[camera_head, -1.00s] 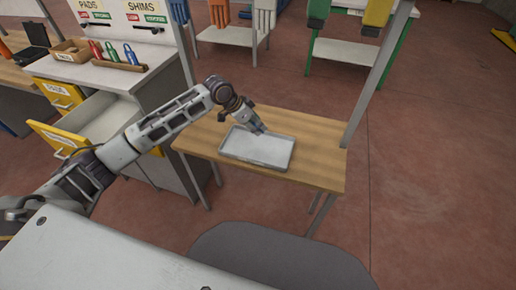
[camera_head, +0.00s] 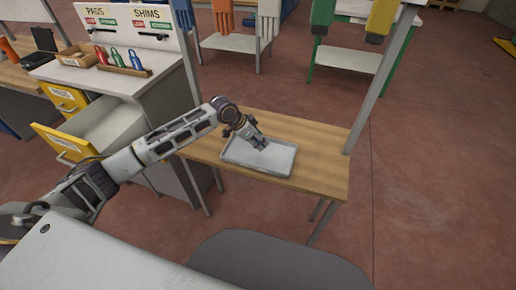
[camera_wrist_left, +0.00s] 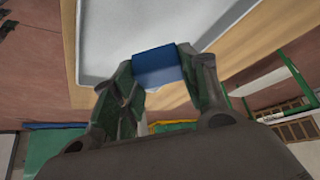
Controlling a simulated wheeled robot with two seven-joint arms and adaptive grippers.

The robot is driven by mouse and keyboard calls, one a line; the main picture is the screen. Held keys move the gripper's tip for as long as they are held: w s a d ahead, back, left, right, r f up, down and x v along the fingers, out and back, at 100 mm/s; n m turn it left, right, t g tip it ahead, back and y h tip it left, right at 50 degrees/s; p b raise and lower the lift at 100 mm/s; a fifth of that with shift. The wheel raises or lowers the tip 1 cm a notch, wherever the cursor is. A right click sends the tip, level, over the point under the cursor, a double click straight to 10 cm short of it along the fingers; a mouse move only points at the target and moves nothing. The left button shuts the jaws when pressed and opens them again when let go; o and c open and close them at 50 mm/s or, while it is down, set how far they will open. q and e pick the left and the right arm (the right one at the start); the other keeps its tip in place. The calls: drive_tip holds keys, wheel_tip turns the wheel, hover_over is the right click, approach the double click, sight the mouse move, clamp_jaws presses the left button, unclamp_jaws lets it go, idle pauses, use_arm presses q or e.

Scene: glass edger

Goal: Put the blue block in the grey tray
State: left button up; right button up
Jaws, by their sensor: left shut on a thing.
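The grey tray (camera_head: 284,168) lies on the wooden table in the head view. It also fills the upper part of the left wrist view (camera_wrist_left: 110,40). My left gripper (camera_head: 262,147) is over the tray, pointing down. In the left wrist view my left gripper (camera_wrist_left: 158,75) is shut on the blue block (camera_wrist_left: 156,66), which sits between its fingertips with the tray behind it. Whether the block touches the tray floor I cannot tell. The block is barely visible in the head view. My right gripper is in neither view.
The wooden table (camera_head: 318,150) has bare room right of the tray. A grey upright post (camera_head: 375,90) stands at its right edge. On the left is a cabinet with an open yellow-fronted drawer (camera_head: 62,143) and a rack of coloured clamps (camera_head: 125,70).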

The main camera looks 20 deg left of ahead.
use_arm(q)
drive_tip(key=shift+f, duration=0.6)
wheel_tip(320, 180, down, 3)
drive_tip(key=shift+f, duration=0.4)
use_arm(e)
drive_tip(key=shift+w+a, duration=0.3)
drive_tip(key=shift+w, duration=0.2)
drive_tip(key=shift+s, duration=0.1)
use_arm(q)
drive_tip(key=o, duration=0.9)
drive_tip(key=shift+f, duration=0.1)
drive_tip(key=shift+o, duration=0.2)
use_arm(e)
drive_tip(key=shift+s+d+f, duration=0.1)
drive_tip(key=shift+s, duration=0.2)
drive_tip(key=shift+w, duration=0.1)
